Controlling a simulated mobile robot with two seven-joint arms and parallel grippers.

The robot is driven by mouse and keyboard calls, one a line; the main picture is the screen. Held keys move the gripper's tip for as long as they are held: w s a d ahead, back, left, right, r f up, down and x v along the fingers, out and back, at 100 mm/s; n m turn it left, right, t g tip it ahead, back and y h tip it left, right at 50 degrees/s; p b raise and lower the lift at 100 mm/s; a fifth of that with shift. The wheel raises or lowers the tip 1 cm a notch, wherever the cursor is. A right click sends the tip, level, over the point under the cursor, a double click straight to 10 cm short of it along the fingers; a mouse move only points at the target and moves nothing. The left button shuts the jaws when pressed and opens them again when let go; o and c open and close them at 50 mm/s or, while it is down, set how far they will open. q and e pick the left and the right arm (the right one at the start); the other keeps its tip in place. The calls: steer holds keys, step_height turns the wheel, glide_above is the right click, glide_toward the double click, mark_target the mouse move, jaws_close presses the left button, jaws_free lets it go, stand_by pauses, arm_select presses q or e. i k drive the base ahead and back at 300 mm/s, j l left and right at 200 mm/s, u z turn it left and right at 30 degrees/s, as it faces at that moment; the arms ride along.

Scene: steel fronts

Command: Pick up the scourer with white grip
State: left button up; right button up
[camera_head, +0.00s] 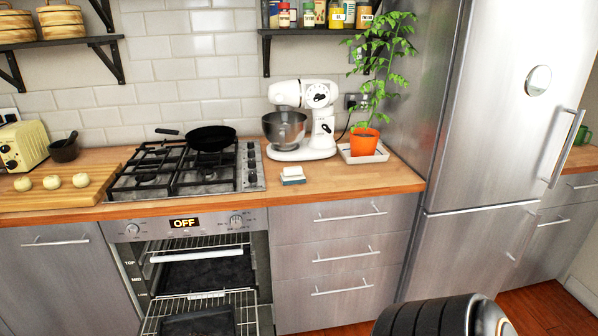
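The scourer with white grip (293,173) lies on the wooden counter (345,181), right of the gas hob and in front of the stand mixer. Its upper part is white and its lower part is dark blue-green. Nothing touches it from above. A black ribbed part of my own body shows at the bottom right edge. Neither of my grippers is in the head view.
A white stand mixer (305,122) with a steel bowl stands behind the scourer. An orange plant pot (364,142) sits on a white tray. A black pan (210,138) is on the hob (185,172). The oven (190,262) is open, with racks showing. A tall steel fridge (480,130) borders the counter.

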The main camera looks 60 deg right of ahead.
mark_target(290, 176)
steer(key=l, duration=0.95)
steer(key=i+l, duration=0.1)
steer(key=l, duration=0.85)
